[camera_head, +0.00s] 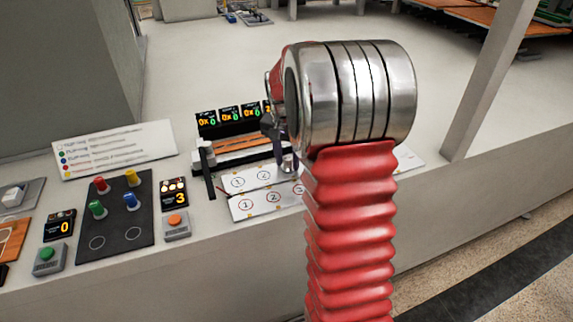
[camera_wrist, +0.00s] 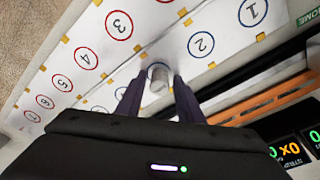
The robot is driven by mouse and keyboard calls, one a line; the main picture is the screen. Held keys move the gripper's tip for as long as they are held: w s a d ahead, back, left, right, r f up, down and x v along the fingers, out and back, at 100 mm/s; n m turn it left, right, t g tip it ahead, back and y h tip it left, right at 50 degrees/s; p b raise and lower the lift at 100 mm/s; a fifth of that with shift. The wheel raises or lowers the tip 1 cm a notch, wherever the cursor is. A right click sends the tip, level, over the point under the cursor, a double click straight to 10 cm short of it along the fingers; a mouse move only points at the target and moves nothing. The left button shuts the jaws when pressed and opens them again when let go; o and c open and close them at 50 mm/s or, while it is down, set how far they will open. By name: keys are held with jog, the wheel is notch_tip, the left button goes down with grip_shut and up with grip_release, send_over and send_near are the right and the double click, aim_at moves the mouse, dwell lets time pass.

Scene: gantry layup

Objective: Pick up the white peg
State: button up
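The white peg (camera_wrist: 158,76) stands on a white board (camera_wrist: 215,62) with numbered circles, at a blue ring beside the circle numbered 2. My gripper (camera_wrist: 159,84) reaches down over the board in the wrist view. Its two dark fingers are on either side of the peg, and a narrow gap seems to show beside it, so they look open around it. In the head view my gripper (camera_head: 287,160) is partly hidden behind my arm, over the numbered boards (camera_head: 262,205). The peg is small and pale there, just below the fingers.
A dark pegboard (camera_head: 115,225) with red, yellow, green and blue pegs stands to the left. Behind the boards are a digital display (camera_head: 228,116) and an orange-edged rack (camera_head: 240,145). A button box (camera_head: 176,226) stands between.

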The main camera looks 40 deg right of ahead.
aim_at(288, 158)
jog(key=c, duration=0.7)
jog(key=shift+r, duration=0.1)
notch_tip(288, 158, up, 10)
jog(key=shift+f, duration=0.1)
dwell(0.3)
dwell(0.3)
